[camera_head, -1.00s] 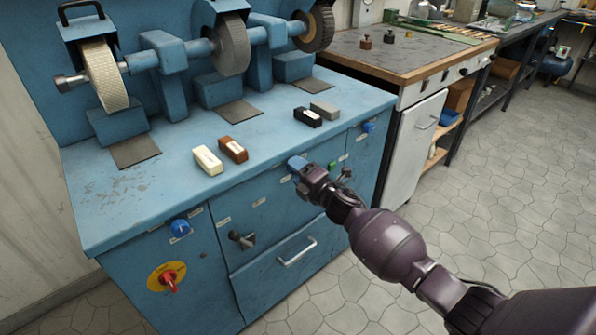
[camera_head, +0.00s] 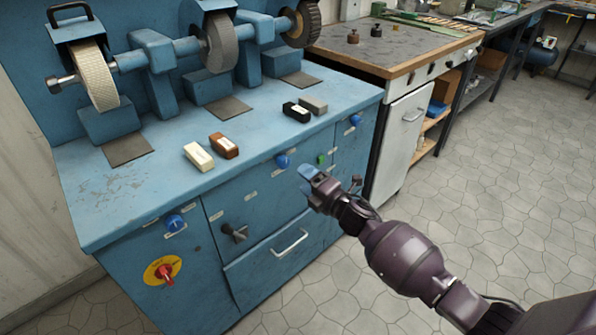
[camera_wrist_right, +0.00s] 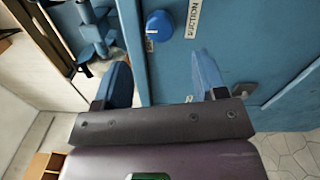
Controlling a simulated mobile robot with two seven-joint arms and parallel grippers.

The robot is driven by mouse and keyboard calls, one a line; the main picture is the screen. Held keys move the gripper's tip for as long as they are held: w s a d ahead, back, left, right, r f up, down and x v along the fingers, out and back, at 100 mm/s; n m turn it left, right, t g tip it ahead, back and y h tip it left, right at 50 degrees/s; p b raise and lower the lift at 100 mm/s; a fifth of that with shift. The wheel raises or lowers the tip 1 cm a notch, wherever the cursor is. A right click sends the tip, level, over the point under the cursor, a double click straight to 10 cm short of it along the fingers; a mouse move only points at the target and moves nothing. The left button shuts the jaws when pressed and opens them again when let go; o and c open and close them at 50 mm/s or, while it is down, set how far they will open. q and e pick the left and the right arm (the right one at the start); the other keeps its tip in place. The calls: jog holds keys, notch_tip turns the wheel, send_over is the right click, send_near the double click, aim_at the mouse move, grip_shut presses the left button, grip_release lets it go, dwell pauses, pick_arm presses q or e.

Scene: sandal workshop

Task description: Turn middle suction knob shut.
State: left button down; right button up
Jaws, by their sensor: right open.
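The middle suction knob (camera_head: 282,160) is a round blue knob on the front of the blue grinding machine, just below its worktop edge. My right gripper (camera_head: 308,175) is open and empty, just right of and below this knob, apart from it. In the right wrist view, a blue knob (camera_wrist_right: 159,26) with a small white mark and a suction label shows beyond the open fingers (camera_wrist_right: 164,78); it looks like the middle one. The knob's exact setting is too small to tell. My left gripper is not in view.
Similar blue knobs sit at left (camera_head: 175,223) and right (camera_head: 355,119). A green button (camera_head: 321,158) is close to my right gripper. A red switch (camera_head: 166,271), a dark handle (camera_head: 235,233) and a drawer handle (camera_head: 290,243) stick out. The floor in front is clear.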

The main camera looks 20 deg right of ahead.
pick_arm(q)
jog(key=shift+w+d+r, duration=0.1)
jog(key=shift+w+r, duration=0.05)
pick_arm(e)
jog(key=shift+v, duration=1.45)
pick_arm(q)
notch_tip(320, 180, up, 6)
jog(key=p, duration=0.7)
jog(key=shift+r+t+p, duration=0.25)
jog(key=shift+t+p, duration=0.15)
pick_arm(e)
jog(key=s+f+m+g+h, duration=0.2)
jog(key=s+m, duration=0.9)
jog(key=s, duration=0.8)
jog(key=s+f+m+g+h, duration=0.3)
jog(key=s+m, duration=0.8)
jog(key=s, duration=0.8)
jog(key=shift+m+g+h, duration=0.4)
jog(key=shift+g+h, duration=0.2)
